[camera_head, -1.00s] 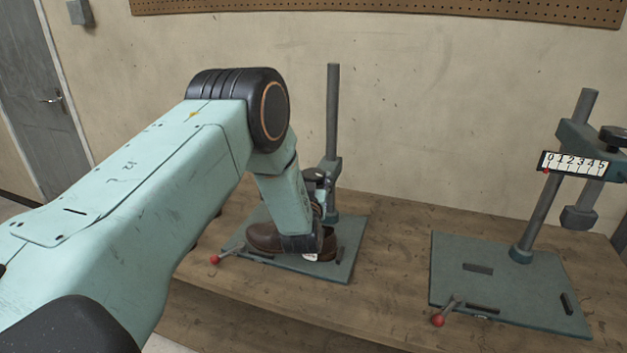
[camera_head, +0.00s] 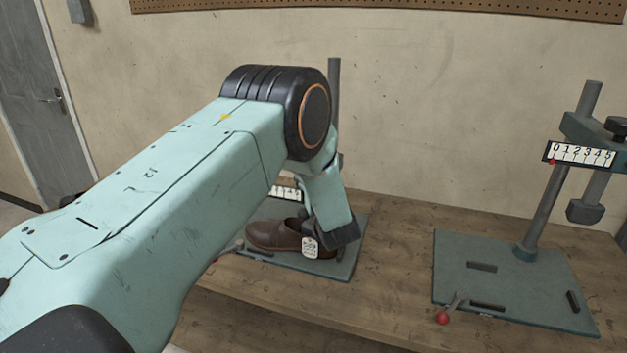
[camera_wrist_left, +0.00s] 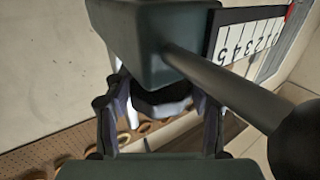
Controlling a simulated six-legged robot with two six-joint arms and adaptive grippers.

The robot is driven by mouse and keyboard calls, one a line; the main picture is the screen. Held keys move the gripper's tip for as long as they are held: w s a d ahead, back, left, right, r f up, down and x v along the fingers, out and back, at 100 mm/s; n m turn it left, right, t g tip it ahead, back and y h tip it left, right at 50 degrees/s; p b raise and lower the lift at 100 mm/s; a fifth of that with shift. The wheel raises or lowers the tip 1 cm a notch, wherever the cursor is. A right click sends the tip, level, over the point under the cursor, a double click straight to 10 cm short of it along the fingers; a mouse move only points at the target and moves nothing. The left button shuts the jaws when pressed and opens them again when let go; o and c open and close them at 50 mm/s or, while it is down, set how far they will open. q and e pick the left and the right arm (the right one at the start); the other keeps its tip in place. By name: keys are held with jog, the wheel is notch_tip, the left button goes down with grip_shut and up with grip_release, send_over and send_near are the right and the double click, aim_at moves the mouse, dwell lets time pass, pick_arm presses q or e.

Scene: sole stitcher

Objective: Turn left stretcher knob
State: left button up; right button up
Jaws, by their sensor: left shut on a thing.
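The left stretcher stands on a green base plate (camera_head: 345,262), with its upright post (camera_head: 334,95) partly behind my left arm. A brown shoe (camera_head: 272,236) with a white tag lies on the plate. The scale (camera_head: 286,192) shows just left of my wrist, and large in the left wrist view (camera_wrist_left: 248,42). The stretcher knob (camera_wrist_left: 160,101) is a dark faceted piece in the left wrist view. My left gripper (camera_wrist_left: 160,108) has its fingers on either side of it, shut on it. In the head view my arm hides the knob and the fingertips.
A second stretcher with its base plate (camera_head: 510,277), scale (camera_head: 580,154) and red-tipped lever (camera_head: 443,317) stands at the right. The wooden bench top (camera_head: 390,300) is clear between the two plates. The wall is close behind.

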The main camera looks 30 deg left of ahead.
pick_arm(q)
jog(key=shift+n+g+y, duration=0.3)
jog(key=shift+g, duration=0.1)
jog(key=o, duration=1.2)
jog(key=shift+s+d, duration=0.1)
jog(key=v, duration=1.1)
jog(key=shift+s+d, duration=0.3)
